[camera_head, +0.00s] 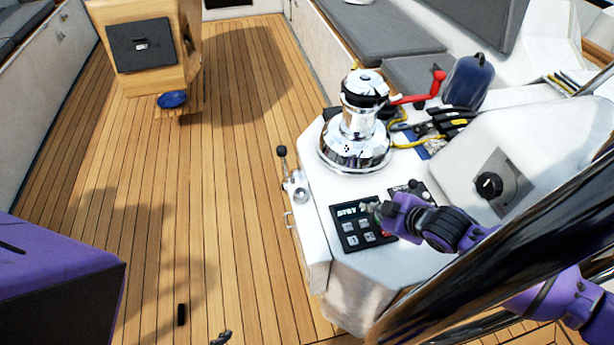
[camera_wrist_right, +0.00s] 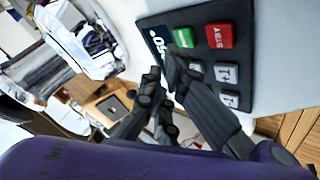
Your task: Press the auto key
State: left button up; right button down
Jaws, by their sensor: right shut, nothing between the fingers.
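The autopilot keypad (camera_head: 349,241) is a dark panel on the white cockpit console, with a small display at its top left that the head view shows lit. In the right wrist view the keypad (camera_wrist_right: 246,55) has a green key (camera_wrist_right: 184,38), taken to be the auto key, a red STBY key (camera_wrist_right: 219,35) and several grey keys. My right gripper (camera_head: 377,209) is shut and empty at the keypad's upper right. In the wrist view its fingertips (camera_wrist_right: 164,62) are close beside the green key; contact cannot be told. My left gripper is not recognisable in view.
A lever (camera_head: 283,160) is on the console's left side. A round knob (camera_head: 489,185) is on the right. A dark rail crosses the lower right.

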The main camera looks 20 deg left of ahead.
pick_arm(q)
jog(key=shift+w+r, duration=0.1)
jog(key=shift+w, duration=0.1)
pick_arm(e)
jog(key=shift+f, duration=0.15)
dwell(0.3)
jog(key=shift+f, duration=0.3)
pick_arm(q)
jog(key=shift+s+f, duration=0.15)
jog(key=shift+f, duration=0.15)
pick_arm(e)
jog(key=shift+f, duration=0.5)
dwell(0.5)
pick_arm(q)
jog(key=shift+r, duration=0.1)
pick_arm(e)
jog(key=shift+r, duration=0.1)
jog(key=shift+r+p, duration=0.3)
jog(key=shift+r, duration=0.55)
pick_arm(q)
jog(key=shift+w+r, duration=0.75)
jog(key=shift+r, duration=0.05)
